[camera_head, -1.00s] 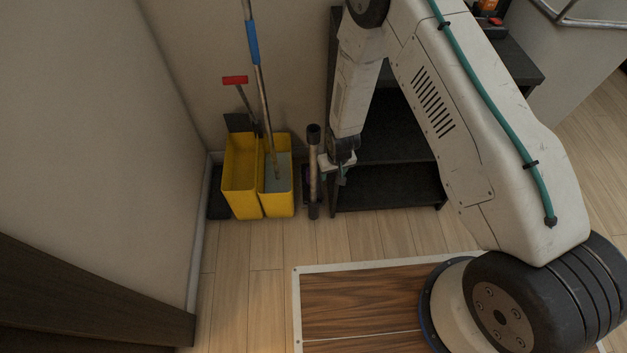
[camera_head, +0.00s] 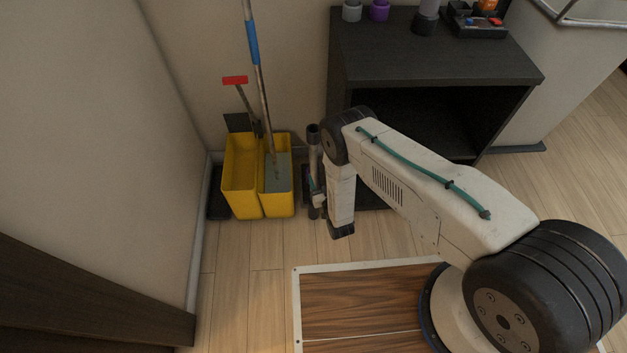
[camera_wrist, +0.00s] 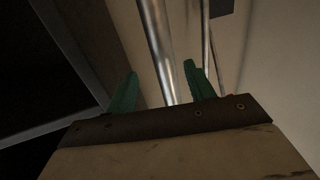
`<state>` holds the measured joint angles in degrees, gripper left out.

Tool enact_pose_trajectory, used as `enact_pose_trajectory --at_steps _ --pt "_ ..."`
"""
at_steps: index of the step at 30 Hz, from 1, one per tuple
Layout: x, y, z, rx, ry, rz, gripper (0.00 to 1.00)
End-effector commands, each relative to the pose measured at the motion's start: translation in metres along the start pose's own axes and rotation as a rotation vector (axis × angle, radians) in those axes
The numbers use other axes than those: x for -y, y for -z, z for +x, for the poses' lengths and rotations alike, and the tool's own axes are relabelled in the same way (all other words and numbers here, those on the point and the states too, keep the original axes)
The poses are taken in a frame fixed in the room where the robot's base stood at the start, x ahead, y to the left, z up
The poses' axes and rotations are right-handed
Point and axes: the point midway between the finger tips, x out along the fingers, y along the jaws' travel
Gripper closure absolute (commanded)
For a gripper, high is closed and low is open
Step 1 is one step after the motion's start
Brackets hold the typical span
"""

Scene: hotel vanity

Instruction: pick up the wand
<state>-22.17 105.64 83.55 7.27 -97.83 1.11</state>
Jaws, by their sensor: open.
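The wand appears to be the upright metal tube with a dark top (camera_head: 313,136), standing on the floor between the yellow bucket and the black cabinet. Its lower part is partly hidden by my gripper (camera_head: 318,192), which is low beside it. In the wrist view the shiny metal tube (camera_wrist: 157,45) runs up between the two green fingers of my gripper (camera_wrist: 161,78). The fingers are open, one on each side of the tube. I cannot tell whether either finger touches it.
A yellow double mop bucket (camera_head: 241,178) stands close to the left, with a blue-gripped mop handle (camera_head: 252,43) and a red-handled tool (camera_head: 235,80). The black cabinet (camera_head: 430,50) stands behind my arm, with bottles and a tray on top.

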Motion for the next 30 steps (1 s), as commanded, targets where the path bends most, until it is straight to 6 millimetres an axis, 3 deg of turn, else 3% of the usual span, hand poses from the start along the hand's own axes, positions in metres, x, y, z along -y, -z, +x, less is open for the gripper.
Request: enact_pose_trajectory --at_steps 18,27,28,30 --pt "0.005 0.004 0.071 -0.025 -0.001 0.001 0.46" --pt "0.006 0.004 0.078 -0.023 0.000 0.001 0.46" --pt "0.006 0.004 0.078 -0.023 0.000 0.001 0.49" --pt "0.006 0.004 0.078 -0.023 0.000 0.001 0.69"
